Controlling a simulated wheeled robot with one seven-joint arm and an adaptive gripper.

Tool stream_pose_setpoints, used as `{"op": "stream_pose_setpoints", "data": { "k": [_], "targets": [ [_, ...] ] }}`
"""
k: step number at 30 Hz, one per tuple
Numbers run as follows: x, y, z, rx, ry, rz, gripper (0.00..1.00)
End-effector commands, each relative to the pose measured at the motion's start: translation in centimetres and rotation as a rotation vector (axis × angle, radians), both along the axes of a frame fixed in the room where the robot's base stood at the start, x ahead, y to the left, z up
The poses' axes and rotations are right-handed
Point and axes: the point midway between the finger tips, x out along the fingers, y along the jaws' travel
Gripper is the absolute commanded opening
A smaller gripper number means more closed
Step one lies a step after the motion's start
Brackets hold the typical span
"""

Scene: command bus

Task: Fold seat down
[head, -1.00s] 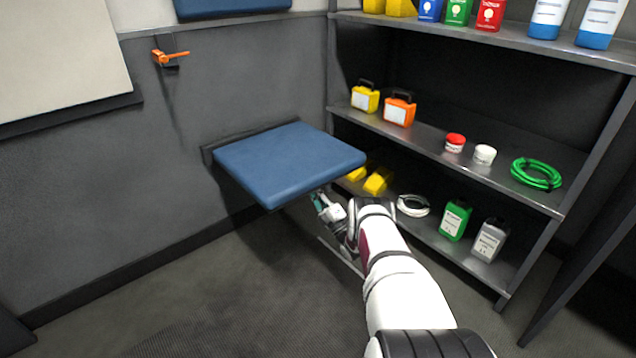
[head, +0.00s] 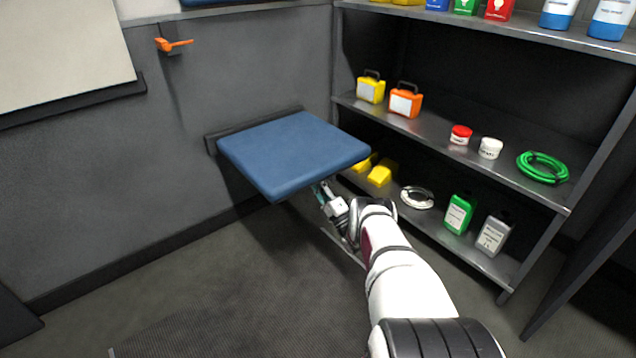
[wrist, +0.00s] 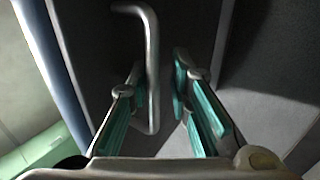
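The blue padded seat (head: 290,155) juts out from the grey wall, roughly level. My gripper (head: 325,195) is low under the seat's front right edge; the seat partly hides its fingertips in the head view. In the wrist view my gripper (wrist: 158,85) is open, with teal-padded fingers apart. A bent metal handle (wrist: 151,60) on a dark surface shows between the fingers, closer to the left one. I cannot tell whether it touches that finger. The seat's blue edge (wrist: 62,75) runs down the left of the wrist view.
A metal shelf unit (head: 500,160) stands right of the seat, close to my arm, holding boxes, bottles and a green coil (head: 543,167). An orange latch (head: 175,44) is on the wall above the seat. The floor (head: 230,285) in front is clear.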

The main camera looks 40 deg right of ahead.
Motion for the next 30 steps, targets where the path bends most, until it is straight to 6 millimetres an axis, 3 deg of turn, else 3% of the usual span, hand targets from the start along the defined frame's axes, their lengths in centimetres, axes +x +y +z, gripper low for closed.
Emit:
{"op": "stream_pose_setpoints", "data": {
  "k": [7, 21, 30],
  "targets": [
    [-1.0, 0.0, -0.7, 0.001, 0.002, 0.000, 0.17],
    [-8.3, -0.1, -5.6, 0.002, 0.003, -0.001, 0.17],
    [-10.0, -0.1, -6.6, 0.000, 0.000, 0.000, 0.17]
  ]
}}
